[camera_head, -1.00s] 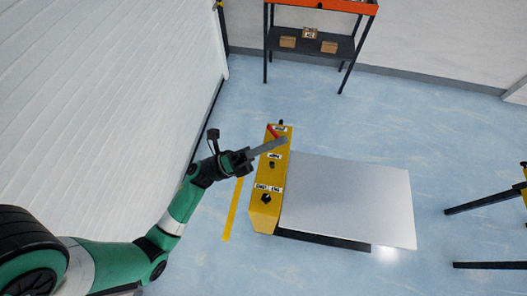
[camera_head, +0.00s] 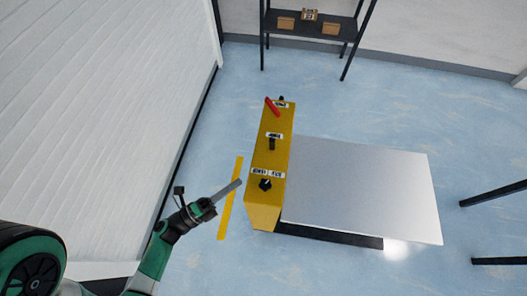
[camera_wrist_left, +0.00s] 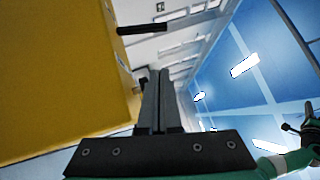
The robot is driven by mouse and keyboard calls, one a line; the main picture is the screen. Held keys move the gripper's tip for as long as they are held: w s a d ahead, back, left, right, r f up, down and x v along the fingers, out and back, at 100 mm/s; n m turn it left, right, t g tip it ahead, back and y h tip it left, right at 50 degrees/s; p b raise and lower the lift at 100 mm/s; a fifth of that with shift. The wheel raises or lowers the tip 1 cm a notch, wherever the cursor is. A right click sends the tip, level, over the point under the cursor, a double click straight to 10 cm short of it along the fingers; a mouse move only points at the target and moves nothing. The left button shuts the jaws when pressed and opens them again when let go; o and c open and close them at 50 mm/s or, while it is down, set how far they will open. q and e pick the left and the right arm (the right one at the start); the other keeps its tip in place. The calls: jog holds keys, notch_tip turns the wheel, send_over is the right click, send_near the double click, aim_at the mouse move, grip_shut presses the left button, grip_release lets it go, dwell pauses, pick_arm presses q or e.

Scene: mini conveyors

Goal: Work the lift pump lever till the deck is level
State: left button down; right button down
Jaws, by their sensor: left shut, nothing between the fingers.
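The lift has a yellow control housing (camera_head: 262,208) and a flat silver deck (camera_head: 362,190) to its right. On the housing are a red lever (camera_head: 272,107) at the far end, a short black handle (camera_head: 271,144) in the middle, and a black knob (camera_head: 265,184) at the near end. Their white labels are too small to read surely. I cannot tell if the deck is level. My left gripper (camera_head: 240,181) is shut and empty, just left of the housing near the knob. In the left wrist view, its fingers (camera_wrist_left: 163,78) point past the yellow housing (camera_wrist_left: 60,75), below a dark bar (camera_wrist_left: 142,29).
A yellow floor stripe (camera_head: 231,200) runs left of the housing. A white ribbed wall (camera_head: 100,90) stands at the left. A dark shelf (camera_head: 310,28) with cardboard boxes stands at the back. Dark bars (camera_head: 495,193) reach in at the right. Blue floor around the lift is clear.

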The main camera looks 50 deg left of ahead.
pick_arm(q)
jog(key=b, duration=0.2)
send_near(272, 145)
jog(key=w+d, duration=0.1)
jog(key=d, duration=0.1)
jog(key=w+d+r, duration=0.1)
jog(key=d, duration=0.1)
jog(key=shift+w, duration=0.2)
jog(key=w+a, duration=0.1)
jog(key=w+a+r+p, duration=0.1)
jog(key=w, duration=0.1)
jog(key=shift+a+r, duration=0.15)
jog(key=shift+w+a, duration=0.25)
jog(key=shift+w, duration=0.1)
